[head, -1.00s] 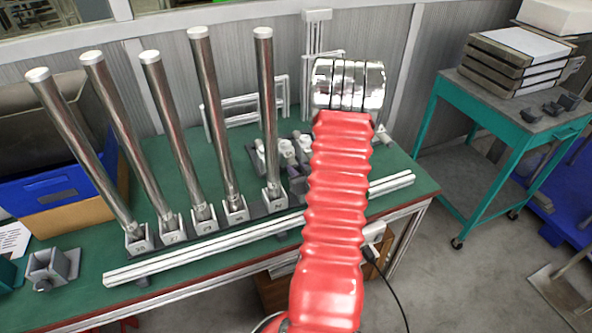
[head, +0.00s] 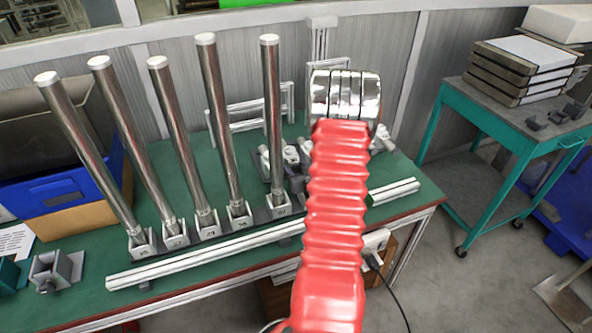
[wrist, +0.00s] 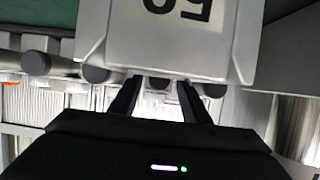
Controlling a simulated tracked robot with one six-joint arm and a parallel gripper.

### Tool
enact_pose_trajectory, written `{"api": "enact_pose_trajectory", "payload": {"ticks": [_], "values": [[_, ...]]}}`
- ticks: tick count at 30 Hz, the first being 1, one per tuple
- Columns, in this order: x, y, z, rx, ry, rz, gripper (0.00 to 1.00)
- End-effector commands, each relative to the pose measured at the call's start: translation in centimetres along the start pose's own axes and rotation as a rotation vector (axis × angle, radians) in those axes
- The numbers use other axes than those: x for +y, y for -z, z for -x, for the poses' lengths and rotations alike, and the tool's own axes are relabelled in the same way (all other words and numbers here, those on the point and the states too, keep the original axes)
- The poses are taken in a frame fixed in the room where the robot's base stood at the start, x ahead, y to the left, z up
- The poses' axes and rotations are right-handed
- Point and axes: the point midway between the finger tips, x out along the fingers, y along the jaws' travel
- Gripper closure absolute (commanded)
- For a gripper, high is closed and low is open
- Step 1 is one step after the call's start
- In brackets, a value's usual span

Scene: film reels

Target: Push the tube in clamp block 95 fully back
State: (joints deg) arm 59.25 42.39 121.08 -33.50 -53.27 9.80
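Several silver tubes with white caps stand in a row of numbered clamp blocks on the green bench in the head view. The third tube (head: 182,135) from the left has its top slightly lower than both right-hand tubes. The block labels are too small to read surely, so I cannot tell which is block 95. In the wrist view, a pale clamp block (wrist: 165,45) with an upside-down, partly cut number fills the top. My gripper (wrist: 158,90) is just below its edge, its dark fingers apart with nothing held between them. The head view hides the fingers behind my arm.
A white rail (head: 205,255) runs along the bench front. Small grey fittings (head: 290,153) lie behind my arm. A blue bin (head: 45,192) stands at left, and a teal cart (head: 520,130) with stacked trays stands at right across open floor.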

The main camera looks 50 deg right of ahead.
Motion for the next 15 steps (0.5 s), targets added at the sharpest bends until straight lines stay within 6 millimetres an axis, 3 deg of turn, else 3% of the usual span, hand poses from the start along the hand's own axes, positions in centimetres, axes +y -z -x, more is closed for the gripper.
{"api": "enact_pose_trajectory", "payload": {"ticks": [8, 15], "values": [[0.1, 0.0, 0.2, 0.000, -0.002, -0.001, 0.57], [0.1, 0.1, 2.5, 0.001, -0.002, -0.001, 0.57]]}}
